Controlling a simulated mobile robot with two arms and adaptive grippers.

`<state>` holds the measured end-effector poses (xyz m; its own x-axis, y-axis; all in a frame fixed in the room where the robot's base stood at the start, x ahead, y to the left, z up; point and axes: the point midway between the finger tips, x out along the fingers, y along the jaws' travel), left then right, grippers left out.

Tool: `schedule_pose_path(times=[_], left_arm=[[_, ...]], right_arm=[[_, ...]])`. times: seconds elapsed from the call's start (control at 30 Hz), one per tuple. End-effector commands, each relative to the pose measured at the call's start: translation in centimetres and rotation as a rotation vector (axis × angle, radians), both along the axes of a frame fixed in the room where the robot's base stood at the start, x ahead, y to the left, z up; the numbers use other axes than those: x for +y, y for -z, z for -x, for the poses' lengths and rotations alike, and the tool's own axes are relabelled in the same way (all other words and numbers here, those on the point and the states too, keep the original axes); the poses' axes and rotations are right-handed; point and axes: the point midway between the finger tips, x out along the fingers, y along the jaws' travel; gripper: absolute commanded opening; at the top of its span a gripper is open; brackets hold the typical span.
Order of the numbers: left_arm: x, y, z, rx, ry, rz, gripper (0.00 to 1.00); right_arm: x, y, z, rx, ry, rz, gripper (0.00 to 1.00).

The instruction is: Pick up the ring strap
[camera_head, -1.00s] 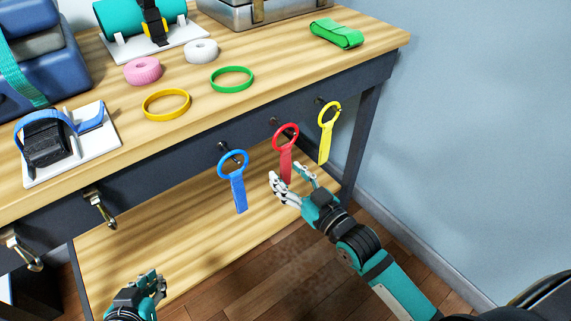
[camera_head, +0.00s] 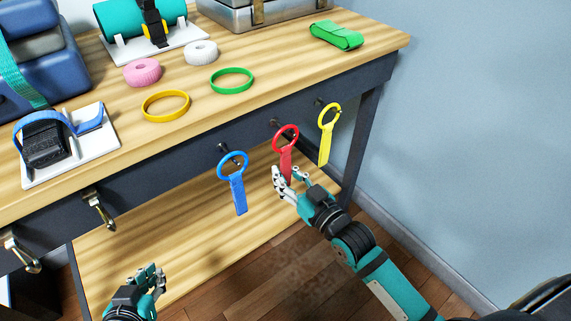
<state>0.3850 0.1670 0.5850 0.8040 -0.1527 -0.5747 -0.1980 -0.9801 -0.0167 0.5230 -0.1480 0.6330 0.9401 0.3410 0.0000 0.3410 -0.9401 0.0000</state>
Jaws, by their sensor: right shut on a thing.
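Three ring straps hang from hooks on the dark front of the workbench: a blue ring strap (camera_head: 238,190) at the left, a red ring strap (camera_head: 286,140) in the middle and a yellow ring strap (camera_head: 325,145) at the right. My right gripper (camera_head: 289,177) is shut on the lower tab of the red strap. The red ring is still at its hook, and the fingers hide the tab's lower end. My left gripper (camera_head: 153,281) is low at the bottom left, away from the straps; its fingers look apart and empty.
On the wooden bench top (camera_head: 280,85) lie a yellow ring (camera_head: 148,112), a green ring (camera_head: 216,85), pink (camera_head: 142,71) and white (camera_head: 201,51) rolls and a folded green strap (camera_head: 337,35). A lower shelf (camera_head: 180,245) is clear.

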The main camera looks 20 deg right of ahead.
Motion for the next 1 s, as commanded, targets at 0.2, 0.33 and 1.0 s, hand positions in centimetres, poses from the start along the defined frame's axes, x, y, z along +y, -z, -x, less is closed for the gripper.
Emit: schedule_pose_path(times=[0.2,0.33,1.0], left_arm=[[0.0,0.0,0.1,0.005,0.000,-0.001,0.00],[0.2,0.5,0.7,0.047,-0.003,-0.010,0.00],[3.9,4.8,11.9,0.639,-0.048,-0.135,0.00]], right_arm=[[0.0,-0.1,0.0,-0.001,0.000,0.000,0.00],[0.0,-0.6,0.0,-0.001,0.000,0.000,0.00],[-2.5,-4.3,7.1,0.007,-0.001,0.004,0.00]])
